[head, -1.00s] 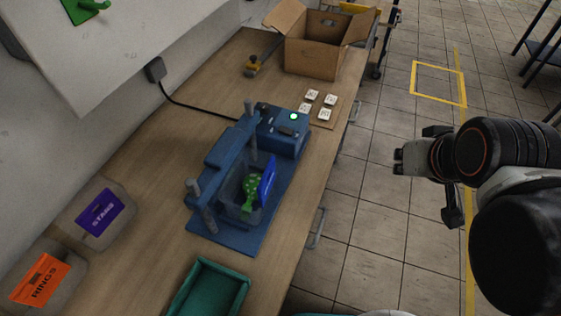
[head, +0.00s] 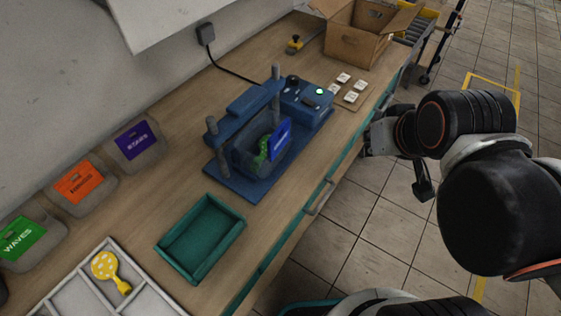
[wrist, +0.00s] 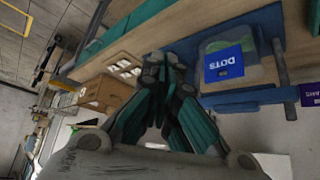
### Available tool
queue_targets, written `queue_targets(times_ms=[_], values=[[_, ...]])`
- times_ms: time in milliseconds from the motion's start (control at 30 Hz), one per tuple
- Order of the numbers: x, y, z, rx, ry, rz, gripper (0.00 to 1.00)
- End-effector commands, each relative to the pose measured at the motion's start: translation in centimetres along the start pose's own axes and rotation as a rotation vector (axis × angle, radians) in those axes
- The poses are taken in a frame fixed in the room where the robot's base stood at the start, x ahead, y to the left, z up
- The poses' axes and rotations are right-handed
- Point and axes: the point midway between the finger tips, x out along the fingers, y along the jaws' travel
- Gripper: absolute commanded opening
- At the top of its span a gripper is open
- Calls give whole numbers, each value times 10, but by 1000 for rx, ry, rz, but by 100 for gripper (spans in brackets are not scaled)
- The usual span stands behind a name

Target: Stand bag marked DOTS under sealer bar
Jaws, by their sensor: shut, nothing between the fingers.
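The clear bag (head: 247,156) with a blue label (head: 279,140) stands upright on the blue sealer (head: 250,187), between its two grey posts. A green dotted balloon shows inside. The wrist view shows the label reading DOTS (wrist: 224,64), upside down in that picture. The sealer's blue bar (head: 240,112) lies beside the bag's top; I cannot tell whether it is directly above. My gripper (head: 372,136) is off the bench's front edge, to the right of the sealer and apart from the bag. In the wrist view my gripper (wrist: 166,68) is shut and empty.
A teal tray (head: 240,222) sits in front of the sealer. Bags marked STARS (head: 135,141), RINGS (head: 80,187) and WAVES (head: 20,237) line the wall. A divided white tray (head: 75,278) holds a yellow dotted balloon (head: 108,268). White tiles and an open cardboard box (head: 357,44) are beyond.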

Motion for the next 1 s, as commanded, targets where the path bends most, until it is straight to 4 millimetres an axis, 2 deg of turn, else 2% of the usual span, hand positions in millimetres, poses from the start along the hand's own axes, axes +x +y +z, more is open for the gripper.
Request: queue_targets(times_ms=[567,767,1000], values=[[18,-20,-22,-185,-128,-39,0],[38,-38,-35,-326,-222,-76,0],[74,-66,-44,-536,-356,-141,0]])
